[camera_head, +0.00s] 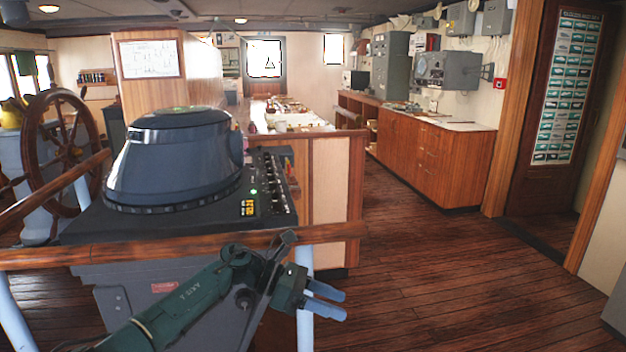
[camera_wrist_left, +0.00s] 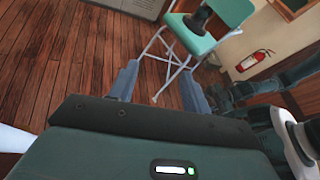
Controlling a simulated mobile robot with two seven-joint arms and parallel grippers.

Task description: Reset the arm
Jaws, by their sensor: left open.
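My left gripper (camera_head: 326,300) is at the lower middle of the head view, its two blue fingers pointing right. It is open and empty. My right gripper is not identifiable in either view.
A ship's wheel (camera_head: 62,140) stands at the left. Wooden cabinets (camera_head: 425,155) line the back right. The wooden floor (camera_head: 450,280) at right is clear. The wrist view shows a teal chair (camera_wrist_left: 195,42) and a red fire extinguisher (camera_wrist_left: 252,61) by the wall.

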